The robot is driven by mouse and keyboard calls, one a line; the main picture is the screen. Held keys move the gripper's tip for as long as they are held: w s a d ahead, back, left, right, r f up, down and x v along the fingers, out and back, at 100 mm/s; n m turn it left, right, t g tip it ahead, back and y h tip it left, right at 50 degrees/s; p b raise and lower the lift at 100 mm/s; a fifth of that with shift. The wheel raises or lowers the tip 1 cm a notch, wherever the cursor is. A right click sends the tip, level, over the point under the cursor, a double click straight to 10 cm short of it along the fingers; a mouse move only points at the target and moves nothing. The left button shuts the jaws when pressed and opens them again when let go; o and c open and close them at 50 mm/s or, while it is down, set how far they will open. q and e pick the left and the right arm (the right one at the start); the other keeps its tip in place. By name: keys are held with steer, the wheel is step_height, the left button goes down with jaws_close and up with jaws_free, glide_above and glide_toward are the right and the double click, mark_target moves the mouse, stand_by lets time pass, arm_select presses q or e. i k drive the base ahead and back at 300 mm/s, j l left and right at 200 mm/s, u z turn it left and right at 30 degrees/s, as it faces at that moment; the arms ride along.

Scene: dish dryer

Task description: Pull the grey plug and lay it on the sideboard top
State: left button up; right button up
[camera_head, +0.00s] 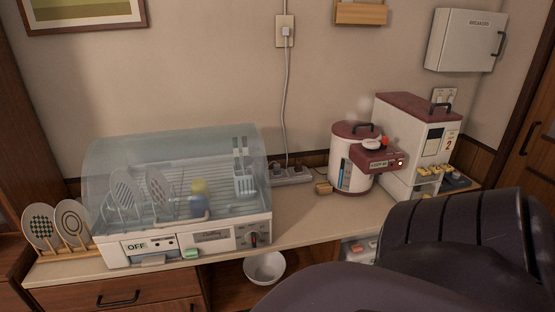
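A light power strip (291,179) lies on the sideboard top (318,217) against the back wall, between the dish dryer and the kettle. Small plugs stand in it. One (298,166) looks grey, but it is too small to be sure. A dark plug (274,166) sits at the strip's left end. A pale cord climbs from the strip to a plug (286,32) in the wall socket (284,44). Neither of my grippers is in view. A large dark arm link of mine covers the lower right.
The clear-lidded dish dryer (185,245) with plates inside fills the left. A red-and-white kettle (347,180) and a tall white dispenser (395,130) stand at right. A small brown block (323,188) lies near the strip. The front middle top is clear; a white bowl (265,268) sits below.

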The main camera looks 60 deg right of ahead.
mark_target(276, 171)
steer(key=k+l, duration=0.35)
steer(key=l, duration=0.15)
steer(key=k+l+u, duration=0.1)
steer(key=k+l, duration=0.2)
steer(key=l, duration=0.2)
steer(key=k+l, duration=0.35)
steer(key=l, duration=0.1)
